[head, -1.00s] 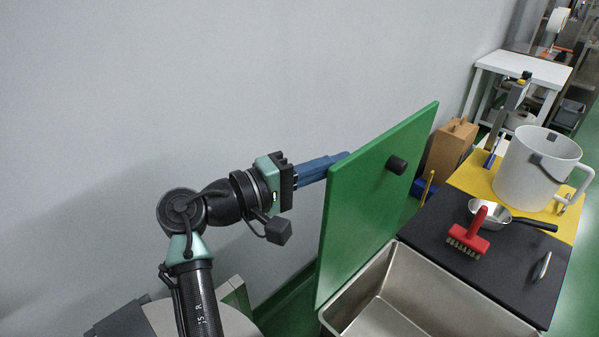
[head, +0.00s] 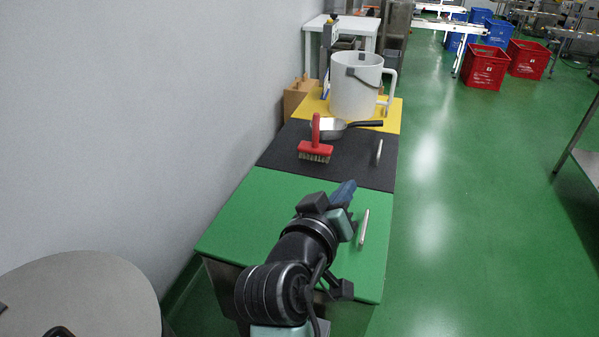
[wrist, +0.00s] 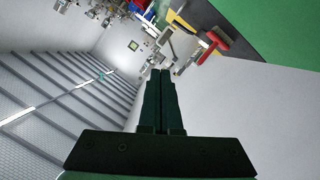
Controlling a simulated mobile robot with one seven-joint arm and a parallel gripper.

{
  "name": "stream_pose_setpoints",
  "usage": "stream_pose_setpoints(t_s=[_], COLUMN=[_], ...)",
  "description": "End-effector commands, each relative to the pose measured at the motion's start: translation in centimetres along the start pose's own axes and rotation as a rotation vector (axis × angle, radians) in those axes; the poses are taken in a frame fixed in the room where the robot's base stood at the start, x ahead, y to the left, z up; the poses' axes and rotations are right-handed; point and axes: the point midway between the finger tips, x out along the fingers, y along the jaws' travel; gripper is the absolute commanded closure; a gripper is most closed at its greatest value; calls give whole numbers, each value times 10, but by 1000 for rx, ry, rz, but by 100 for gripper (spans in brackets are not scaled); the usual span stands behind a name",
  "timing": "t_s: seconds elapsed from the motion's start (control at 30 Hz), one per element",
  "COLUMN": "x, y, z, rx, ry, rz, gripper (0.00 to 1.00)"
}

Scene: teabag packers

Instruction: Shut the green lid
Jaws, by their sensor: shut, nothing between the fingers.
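The green lid (head: 262,208) lies flat and closed over the front compartment of the bench in the head view. A metal bar handle (head: 364,228) is on its right side. A corner of the lid also shows at the top right of the wrist view (wrist: 285,30). My gripper (head: 344,192) is over the lid, near its far edge and left of the handle. In the wrist view its two dark fingers (wrist: 160,76) are together with nothing between them. I cannot tell from the head view whether the fingers touch the lid. My arm hides the lid's near middle part.
Beyond the lid is a black panel (head: 350,165) with a red brush (head: 316,148) and a metal pan (head: 328,128). A white jug (head: 355,88) stands on the yellow panel (head: 391,118). A grey wall is close on the left. Open green floor (head: 470,220) lies to the right.

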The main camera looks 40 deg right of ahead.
Motion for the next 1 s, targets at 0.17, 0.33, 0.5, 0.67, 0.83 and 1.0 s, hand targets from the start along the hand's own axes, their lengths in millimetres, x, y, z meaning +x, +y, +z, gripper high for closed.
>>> stream_pose_setpoints(t_s=[0.17,0.33,0.5,0.67,0.83,1.0], x=[21,34,44,52,57,59], y=[-6,-14,-26,-37,-47,-52], z=[74,126,168,197,216,225], rx=[151,282,391,473,533,566], ry=[-4,-3,-3,-2,-1,-2], rz=[-35,-68,-97,-118,-133,-143], gripper=[100,100,100,100,100,100])
